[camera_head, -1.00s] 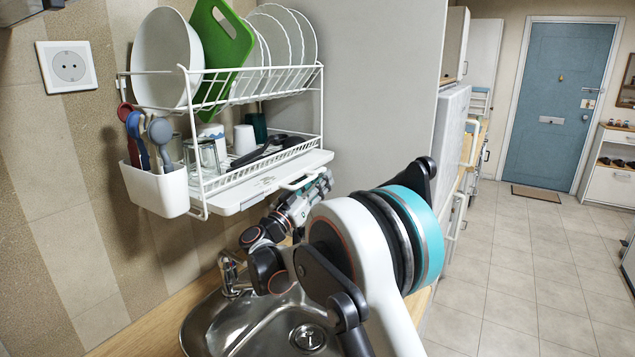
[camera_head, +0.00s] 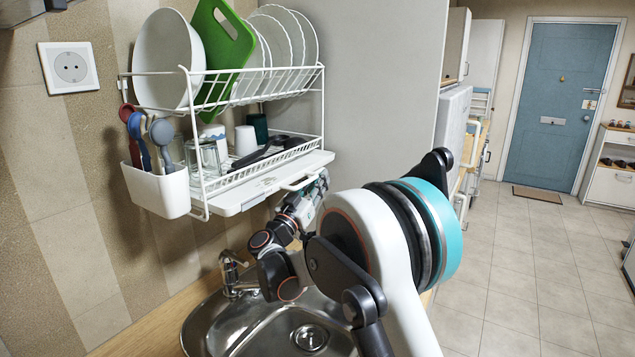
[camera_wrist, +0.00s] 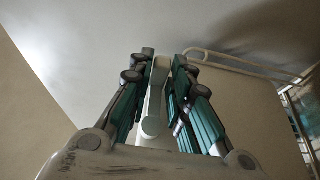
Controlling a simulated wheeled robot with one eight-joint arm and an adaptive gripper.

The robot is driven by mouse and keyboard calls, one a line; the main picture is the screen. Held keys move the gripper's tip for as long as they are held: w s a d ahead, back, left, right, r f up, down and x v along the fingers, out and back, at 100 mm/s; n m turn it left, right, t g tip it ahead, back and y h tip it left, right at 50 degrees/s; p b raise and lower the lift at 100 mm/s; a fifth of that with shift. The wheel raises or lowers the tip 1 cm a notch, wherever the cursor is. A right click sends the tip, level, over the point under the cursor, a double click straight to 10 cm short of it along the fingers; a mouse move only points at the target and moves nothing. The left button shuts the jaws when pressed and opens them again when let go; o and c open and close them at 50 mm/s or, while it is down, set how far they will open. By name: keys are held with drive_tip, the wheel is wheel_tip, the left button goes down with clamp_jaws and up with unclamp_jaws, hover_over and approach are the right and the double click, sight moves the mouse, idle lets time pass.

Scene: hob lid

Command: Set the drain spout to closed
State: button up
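The drain spout (camera_wrist: 154,100) shows in the wrist view as a pale, narrow bar with a rounded end, between my fingers. My gripper (camera_wrist: 163,64) has its green-padded fingers drawn in close on both sides of it, and they appear to touch it near the tips. In the head view my gripper (camera_head: 317,190) is at the right front end of the white drip tray (camera_head: 240,200) under the dish rack. The spout itself is hidden there behind the gripper, so its setting is hard to read.
The white wall rack (camera_head: 322,105) holds plates, a bowl (camera_head: 165,60) and a green board (camera_head: 222,45). A utensil cup (camera_head: 155,190) hangs at its left. The sink (camera_head: 270,325) and tap (camera_head: 232,270) lie below. A tall grey panel (camera_head: 380,90) stands behind.

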drive_tip(key=shift+o, duration=0.8)
drive_tip(key=shift+s+a, duration=0.1)
drive_tip(key=v, duration=1.1)
drive_tip(key=shift+s+f, duration=0.3)
drive_tip(key=shift+a, duration=0.15)
